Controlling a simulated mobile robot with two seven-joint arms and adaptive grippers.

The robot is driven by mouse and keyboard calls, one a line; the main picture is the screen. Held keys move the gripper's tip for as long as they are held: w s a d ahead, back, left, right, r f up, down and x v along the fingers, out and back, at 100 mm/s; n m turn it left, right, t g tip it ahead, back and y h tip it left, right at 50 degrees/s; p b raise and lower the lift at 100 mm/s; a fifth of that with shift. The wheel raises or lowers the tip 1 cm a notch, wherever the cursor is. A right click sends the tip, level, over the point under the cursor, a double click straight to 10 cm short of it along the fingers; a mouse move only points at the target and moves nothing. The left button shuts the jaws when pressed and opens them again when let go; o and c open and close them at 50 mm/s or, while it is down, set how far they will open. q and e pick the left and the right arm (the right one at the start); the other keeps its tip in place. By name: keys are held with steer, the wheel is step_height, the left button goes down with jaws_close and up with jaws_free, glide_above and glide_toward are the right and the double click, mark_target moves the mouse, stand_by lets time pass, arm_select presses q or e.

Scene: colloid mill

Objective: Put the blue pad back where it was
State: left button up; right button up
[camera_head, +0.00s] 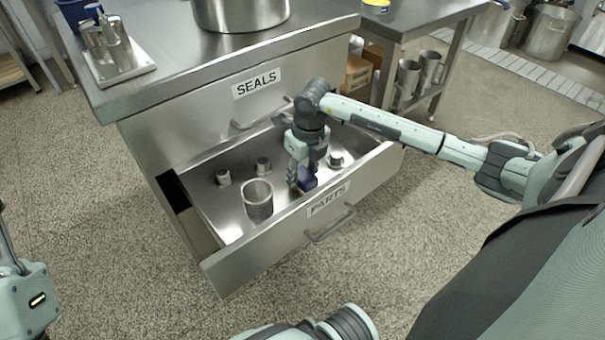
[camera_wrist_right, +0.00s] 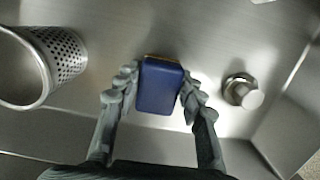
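The blue pad (camera_wrist_right: 160,86) is in the open PARTS drawer (camera_head: 330,208), between the fingers of my right gripper (camera_head: 301,180). In the right wrist view, both fingers of the gripper (camera_wrist_right: 160,92) press against the pad's long sides. A thin orange-brown layer shows at the pad's far edge. In the head view only part of the pad (camera_head: 308,178) shows beside the fingers, low over the drawer floor. I cannot tell whether it touches the floor.
A perforated metal cylinder (camera_head: 258,200) stands left of the gripper; small metal fittings (camera_head: 263,166) (camera_head: 336,159) stand on the drawer floor, one close to the right. The SEALS drawer (camera_head: 254,90) above is shut. A pot (camera_head: 240,12) stands on the counter.

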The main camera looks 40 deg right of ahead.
mark_target(306, 176)
steer(key=o, duration=0.4)
steer(key=shift+c, duration=0.2)
steer(key=shift+r, duration=0.25)
arm_select(q)
steer(key=shift+w+d+f+g+y+p, duration=0.15)
steer(key=shift+w+d+f+g+p, duration=0.25)
steer(key=shift+f+g, duration=0.2)
steer(key=shift+w+d+f+g+y+p, duration=0.1)
steer(key=shift+w+d+f+g+p, duration=0.1)
steer(key=shift+w+f+g+p, duration=0.3)
steer(key=shift+w+d+f+g+y+p, duration=0.2)
steer(key=shift+w+d+f+g, duration=0.15)
steer(key=shift+f+g, duration=0.35)
arm_select(e)
step_height(306, 176, up, 12)
steer(key=s, duration=0.1)
steer(key=shift+s, duration=0.25)
steer(key=shift+d+f, duration=0.1)
